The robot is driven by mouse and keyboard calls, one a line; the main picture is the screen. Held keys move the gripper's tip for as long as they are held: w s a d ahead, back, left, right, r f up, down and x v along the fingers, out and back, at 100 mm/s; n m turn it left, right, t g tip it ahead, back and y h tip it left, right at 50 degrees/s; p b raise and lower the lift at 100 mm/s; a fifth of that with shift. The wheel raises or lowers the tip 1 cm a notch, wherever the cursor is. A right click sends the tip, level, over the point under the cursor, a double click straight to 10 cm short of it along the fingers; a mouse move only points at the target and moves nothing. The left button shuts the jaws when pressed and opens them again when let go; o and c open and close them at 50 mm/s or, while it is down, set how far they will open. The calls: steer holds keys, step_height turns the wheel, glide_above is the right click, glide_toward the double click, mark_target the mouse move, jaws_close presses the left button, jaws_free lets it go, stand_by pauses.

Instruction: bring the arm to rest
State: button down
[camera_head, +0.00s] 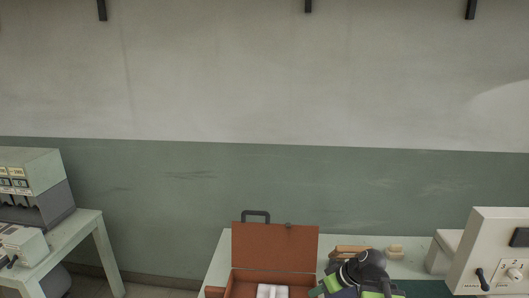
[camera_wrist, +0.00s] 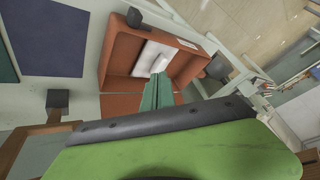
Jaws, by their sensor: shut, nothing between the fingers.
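My gripper (camera_wrist: 160,78) shows in the wrist view as two dark green tapered fingers, shut together with nothing between them. They point toward the open orange-brown case (camera_wrist: 118,82), and whether they are above it or inside its outline I cannot tell. In the head view, my arm (camera_head: 362,274), green, grey and black, is folded low at the bottom edge, just right of the case (camera_head: 275,247).
The case stands open on a pale table (camera_head: 219,262). Wooden blocks (camera_head: 352,250) lie behind my arm. A white box with knobs (camera_head: 490,250) stands at right. Another table (camera_head: 82,233) with equipment is at left. The wall behind is bare, with open space above the table.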

steer(key=s+a+f+g+h, duration=0.3)
steer(key=s+a+f, duration=0.15)
steer(key=a, duration=0.45)
steer(key=s+d+f+m+g+h, duration=0.1)
steer(key=d+m+h, duration=0.2)
steer(key=d+m, duration=0.3)
steer(key=shift+s+d+b, duration=0.2)
steer(key=shift+s+b, duration=0.1)
steer(key=shift+s, duration=0.05)
